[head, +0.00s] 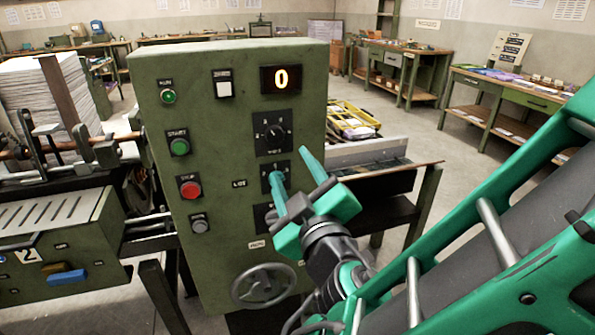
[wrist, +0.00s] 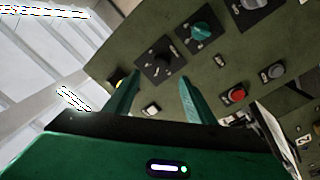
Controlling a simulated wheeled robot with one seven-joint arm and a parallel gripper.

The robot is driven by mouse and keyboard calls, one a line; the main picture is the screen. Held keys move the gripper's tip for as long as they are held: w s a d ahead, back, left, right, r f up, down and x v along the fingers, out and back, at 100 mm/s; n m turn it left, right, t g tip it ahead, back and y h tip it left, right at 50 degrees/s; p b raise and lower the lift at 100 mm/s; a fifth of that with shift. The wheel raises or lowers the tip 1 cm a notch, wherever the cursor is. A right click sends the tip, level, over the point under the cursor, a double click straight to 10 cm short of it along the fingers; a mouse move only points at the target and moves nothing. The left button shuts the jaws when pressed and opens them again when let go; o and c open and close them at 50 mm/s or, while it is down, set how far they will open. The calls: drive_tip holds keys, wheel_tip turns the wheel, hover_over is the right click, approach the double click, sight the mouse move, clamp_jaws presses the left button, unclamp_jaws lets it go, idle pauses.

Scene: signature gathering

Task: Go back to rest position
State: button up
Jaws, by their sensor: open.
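My gripper (head: 291,163) is in front of the right half of the green control panel (head: 222,110) in the head view. Its two teal fingers are spread apart with nothing between them. In the wrist view the open gripper (wrist: 159,78) points toward the panel. The black upper knob (head: 273,133) is beside the fingers in the head view; it also shows in the wrist view (wrist: 158,62). A teal knob (wrist: 202,30) shows beyond the fingers in the wrist view. In the head view my gripper partly covers the lower knobs. Contact with the panel cannot be told.
The panel has a display reading 0 (head: 281,79), a green button (head: 179,146), a red button (head: 190,188) and a handwheel (head: 264,286). A paper stack (head: 45,95) stands left. Workbenches (head: 500,95) line the back right, with open floor before them.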

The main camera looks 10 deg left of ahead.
idle(0.3)
drive_tip(key=w+d+f+m+g+h, duration=0.1)
drive_tip(key=w+d+f+m+h, duration=0.2)
drive_tip(key=d, duration=0.6)
drive_tip(key=w+d+m+h, duration=0.3)
drive_tip(key=w+d+h, duration=0.2)
drive_tip(key=d, duration=0.4)
drive_tip(key=w+d+f+m+g+h, duration=0.1)
drive_tip(key=w+d+f+m+h, duration=0.2)
drive_tip(key=d, duration=0.6)
drive_tip(key=d+f+m+g+h, duration=0.1)
drive_tip(key=d+m+g+h, duration=0.25)
drive_tip(key=d, duration=0.65)
drive_tip(key=s+d+f+m+g, duration=0.3)
drive_tip(key=s+d, duration=0.3)
drive_tip(key=d, duration=0.2)
drive_tip(key=s+d+f+m+g, duration=0.2)
drive_tip(key=s+d+f+g, duration=0.2)
drive_tip(key=s+d, duration=0.3)
drive_tip(key=s+d+m+g+y, duration=0.1)
drive_tip(key=s+m+g+y, duration=0.2)
drive_tip(key=s, duration=1.3)
drive_tip(key=shift+d+g+y, duration=0.25)
drive_tip(key=shift+g+y, duration=0.2)
drive_tip(key=shift+y, duration=0.8)
